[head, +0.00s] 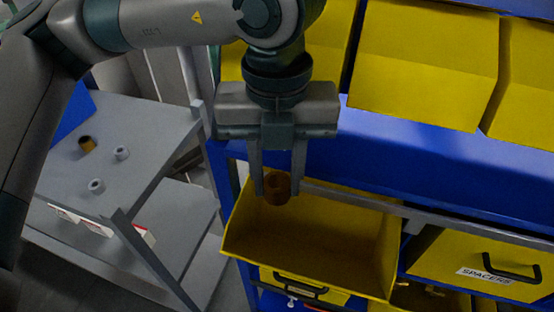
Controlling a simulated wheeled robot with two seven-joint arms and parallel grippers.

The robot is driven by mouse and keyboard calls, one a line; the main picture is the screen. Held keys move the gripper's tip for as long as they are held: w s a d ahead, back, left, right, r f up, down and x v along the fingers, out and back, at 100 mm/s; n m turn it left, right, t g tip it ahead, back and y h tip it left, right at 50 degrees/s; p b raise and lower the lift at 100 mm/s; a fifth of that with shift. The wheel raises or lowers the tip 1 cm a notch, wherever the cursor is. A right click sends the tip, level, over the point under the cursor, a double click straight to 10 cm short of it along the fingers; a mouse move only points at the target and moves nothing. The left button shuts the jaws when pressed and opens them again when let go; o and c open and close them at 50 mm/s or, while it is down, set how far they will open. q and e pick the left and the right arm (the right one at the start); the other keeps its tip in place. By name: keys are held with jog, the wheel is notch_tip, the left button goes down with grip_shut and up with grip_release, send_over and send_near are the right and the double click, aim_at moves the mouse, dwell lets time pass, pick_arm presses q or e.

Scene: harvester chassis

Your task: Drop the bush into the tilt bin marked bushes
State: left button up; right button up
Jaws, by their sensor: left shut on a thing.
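My left gripper (277,184) points down over an open yellow tilt bin (312,268). It is shut on a brown, bronze-coloured bush (277,189), held between the fingertips above the bin's opening, near its back edge. The bin is tilted forward and its visible inside looks empty. Its label is not readable from here. My right gripper is not in view.
A grey cart (150,130) at the left carries another brown ring (87,145) and two grey rings (121,153). A bin marked SPACERS (490,275) is at the lower right. Yellow bins (425,60) fill the blue rack's upper shelf (420,150).

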pick_arm(q)
jog(key=shift+s+r, duration=0.15)
jog(key=shift+s, duration=0.35)
jog(key=shift+w, duration=0.1)
jog(key=shift+w+f, duration=0.15)
jog(key=shift+f, duration=0.85)
jog(key=shift+f+b, duration=0.7)
jog(key=shift+f, duration=2.2)
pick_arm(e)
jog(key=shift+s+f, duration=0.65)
